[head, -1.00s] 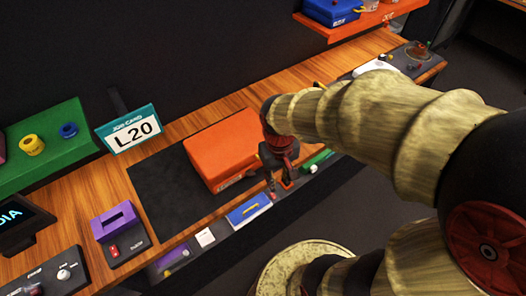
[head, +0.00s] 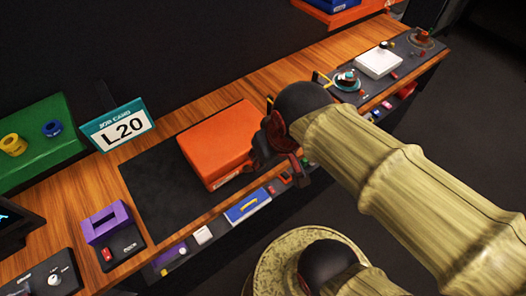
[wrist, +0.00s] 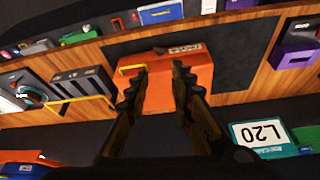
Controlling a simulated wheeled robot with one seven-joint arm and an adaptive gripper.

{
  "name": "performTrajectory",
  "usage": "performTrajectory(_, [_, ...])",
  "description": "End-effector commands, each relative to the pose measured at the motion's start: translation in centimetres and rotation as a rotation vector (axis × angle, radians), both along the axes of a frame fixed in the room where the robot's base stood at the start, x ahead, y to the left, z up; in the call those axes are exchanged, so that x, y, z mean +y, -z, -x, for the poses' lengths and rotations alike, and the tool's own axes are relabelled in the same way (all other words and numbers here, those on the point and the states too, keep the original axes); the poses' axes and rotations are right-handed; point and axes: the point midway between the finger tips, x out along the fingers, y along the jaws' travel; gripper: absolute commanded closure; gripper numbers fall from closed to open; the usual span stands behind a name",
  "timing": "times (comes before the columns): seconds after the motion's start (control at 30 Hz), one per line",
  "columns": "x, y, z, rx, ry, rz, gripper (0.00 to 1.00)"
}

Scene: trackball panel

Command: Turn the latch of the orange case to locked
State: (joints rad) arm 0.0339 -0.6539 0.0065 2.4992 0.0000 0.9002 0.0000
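The orange case (head: 215,142) lies closed on the dark mat (head: 160,199) on the wooden bench. In the wrist view the orange case (wrist: 180,80) is seen from above, with a pale label and a small dark part, perhaps the latch (wrist: 160,50), along its edge. The latch's position is too small to read. My gripper (wrist: 160,72) is open, its two fingers apart over the case with nothing between them. In the head view my gripper (head: 280,140) is at the right side of the case, partly hidden by my own arm.
A job card reading L20 (head: 119,125) stands behind the mat. A purple block (head: 106,223) sits left of it. A blue drawer-like item (head: 247,206) is at the front edge. A yellow bar (wrist: 80,108) is beside the case. The mat left of the case is clear.

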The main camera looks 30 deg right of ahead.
Motion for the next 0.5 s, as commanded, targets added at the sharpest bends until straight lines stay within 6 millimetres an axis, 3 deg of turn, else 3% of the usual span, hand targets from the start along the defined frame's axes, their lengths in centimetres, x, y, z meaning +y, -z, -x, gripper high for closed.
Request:
performTrajectory(0.2, [0.5, -1.4, 0.4, -0.068, -0.017, 0.002, 0.77])
performTrajectory(0.5, [0.6, -1.8, 0.5, -0.086, -0.022, 0.002, 0.77])
